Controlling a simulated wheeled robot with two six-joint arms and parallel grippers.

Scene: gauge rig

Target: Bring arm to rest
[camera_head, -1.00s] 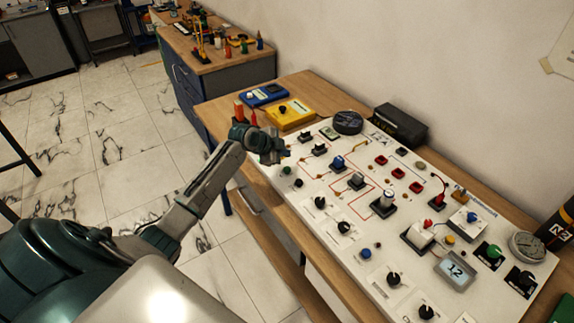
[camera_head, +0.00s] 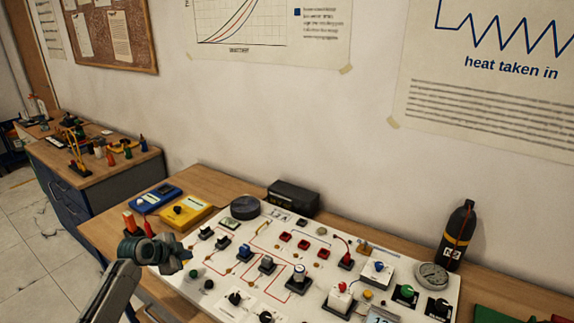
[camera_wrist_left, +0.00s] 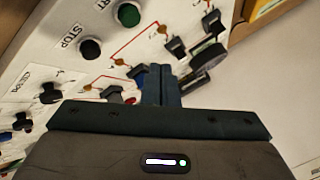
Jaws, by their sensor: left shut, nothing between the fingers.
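My left gripper (camera_head: 184,262) is at the left edge of the white gauge panel (camera_head: 225,287) in the head view, its arm coming up from the lower left. It is shut and empty. In the left wrist view its closed dark fingers (camera_wrist_left: 161,86) point over the panel, near a black switch (camera_wrist_left: 175,46) and a blue knob (camera_wrist_left: 139,74). I cannot tell whether the fingertips touch anything. My right gripper is not in view.
A yellow meter (camera_head: 185,211) and a blue meter (camera_head: 157,198) lie on the wooden table (camera_head: 110,222) beyond the gripper. A black box (camera_head: 293,198) stands behind the panel. A black bottle (camera_head: 457,236) and a round gauge (camera_head: 433,275) are at the right.

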